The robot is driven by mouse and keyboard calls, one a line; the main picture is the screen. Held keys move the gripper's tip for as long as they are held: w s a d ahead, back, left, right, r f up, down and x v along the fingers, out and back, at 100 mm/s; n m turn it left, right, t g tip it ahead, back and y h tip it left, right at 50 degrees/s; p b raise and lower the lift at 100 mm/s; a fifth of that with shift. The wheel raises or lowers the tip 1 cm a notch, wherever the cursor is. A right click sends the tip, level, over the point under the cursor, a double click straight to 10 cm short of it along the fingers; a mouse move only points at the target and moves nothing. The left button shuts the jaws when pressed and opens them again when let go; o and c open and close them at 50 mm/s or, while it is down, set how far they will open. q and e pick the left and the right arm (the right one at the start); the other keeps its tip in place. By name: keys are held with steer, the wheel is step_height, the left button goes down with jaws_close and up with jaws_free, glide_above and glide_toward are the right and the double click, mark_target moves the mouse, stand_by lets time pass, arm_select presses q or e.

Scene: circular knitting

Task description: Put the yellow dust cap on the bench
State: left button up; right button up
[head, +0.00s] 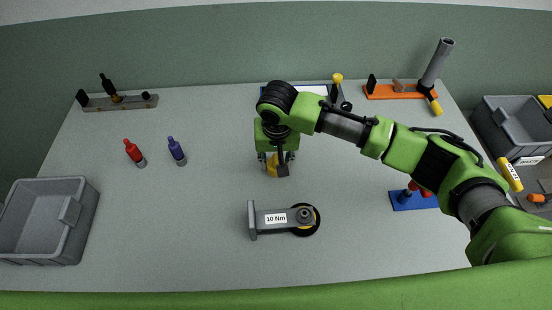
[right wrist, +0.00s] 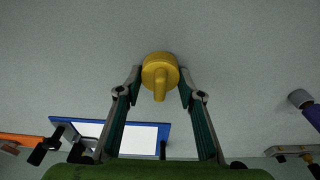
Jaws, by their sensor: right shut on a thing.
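The yellow dust cap (right wrist: 160,71) is a round cap with a small stub. It sits between the two fingertips of my right gripper (right wrist: 160,80), which is shut on it. In the head view my right gripper (head: 277,162) points down over the middle of the grey bench (head: 200,220), and part of the yellow cap (head: 272,169) shows between its fingers. The gripper hides the rest of it there. I cannot tell whether the cap touches the bench. My left gripper is not in view.
A grey fixture marked 10 Nm (head: 270,219) lies in front of the gripper. A grey crate (head: 75,222) is at the left. A blue stand (head: 408,202) is at the right.

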steer(key=o, duration=1.1)
steer(key=shift+f, duration=0.1)
step_height(320, 180, up, 12)
steer(key=s+b, duration=0.1)
steer(key=shift+s, duration=0.4)
